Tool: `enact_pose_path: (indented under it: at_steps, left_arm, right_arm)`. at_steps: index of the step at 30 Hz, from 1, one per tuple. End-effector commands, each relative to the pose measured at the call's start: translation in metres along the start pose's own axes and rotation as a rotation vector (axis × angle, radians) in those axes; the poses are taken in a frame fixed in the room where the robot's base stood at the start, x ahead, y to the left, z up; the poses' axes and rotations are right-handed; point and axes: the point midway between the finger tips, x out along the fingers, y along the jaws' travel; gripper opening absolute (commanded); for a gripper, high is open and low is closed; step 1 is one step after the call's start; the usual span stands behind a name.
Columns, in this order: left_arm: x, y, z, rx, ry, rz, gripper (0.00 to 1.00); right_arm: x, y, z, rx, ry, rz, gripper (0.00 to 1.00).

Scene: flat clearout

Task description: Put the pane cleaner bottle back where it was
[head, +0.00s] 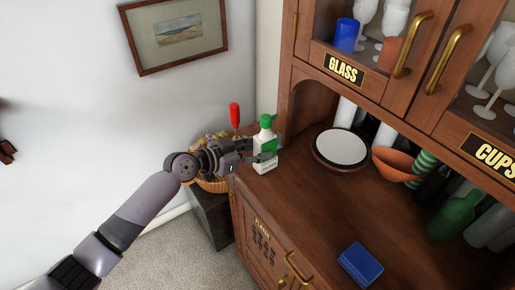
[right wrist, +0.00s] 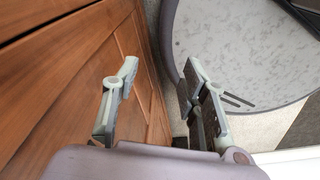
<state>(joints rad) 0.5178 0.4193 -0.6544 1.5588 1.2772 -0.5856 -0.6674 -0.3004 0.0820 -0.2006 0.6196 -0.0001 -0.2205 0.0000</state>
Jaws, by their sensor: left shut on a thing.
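The pane cleaner bottle (head: 266,146) is white and green with a green top. In the head view it is upright at the left end of the wooden cabinet's counter (head: 300,200). My left gripper (head: 262,157) comes in from the left and is shut on the bottle's body. I cannot tell whether the bottle's base touches the counter. My right gripper (right wrist: 160,95) shows only in the right wrist view. Its fingers are apart with nothing between them, beside a wooden panel.
A white plate with a dark rim (head: 341,147), an orange bowl (head: 393,166) and a green bottle (head: 455,215) stand along the counter's back. A blue box (head: 361,264) lies near its front. A basket (head: 213,184) and a red-handled tool (head: 235,115) are left of the cabinet.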

Motion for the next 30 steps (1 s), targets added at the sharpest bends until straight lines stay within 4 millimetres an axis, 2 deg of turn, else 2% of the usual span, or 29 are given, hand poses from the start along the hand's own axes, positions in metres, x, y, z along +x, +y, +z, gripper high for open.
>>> enact_pose_path:
  at_steps: [9,10,18,30]
  left_arm:
    - [0.0010,-0.0001,0.0019,0.001,0.002,0.000,0.30]
    - [0.0007,0.0000,0.0019,0.000,0.000,0.000,0.40]
    - [0.0004,-0.0001,0.0014,0.000,0.000,0.000,0.57]
    - [-0.0012,-0.0002,-0.0025,0.000,0.000,0.000,0.58]
  right_arm:
    - [0.0044,-0.0001,0.0006,0.000,0.000,0.000,0.40]
    - [0.0033,-0.0001,0.0005,0.000,0.000,0.000,0.40]
    - [0.0026,-0.0002,0.0003,0.000,0.000,0.000,0.40]
    - [-0.0022,-0.0015,-0.0007,0.002,0.001,-0.002,0.40]
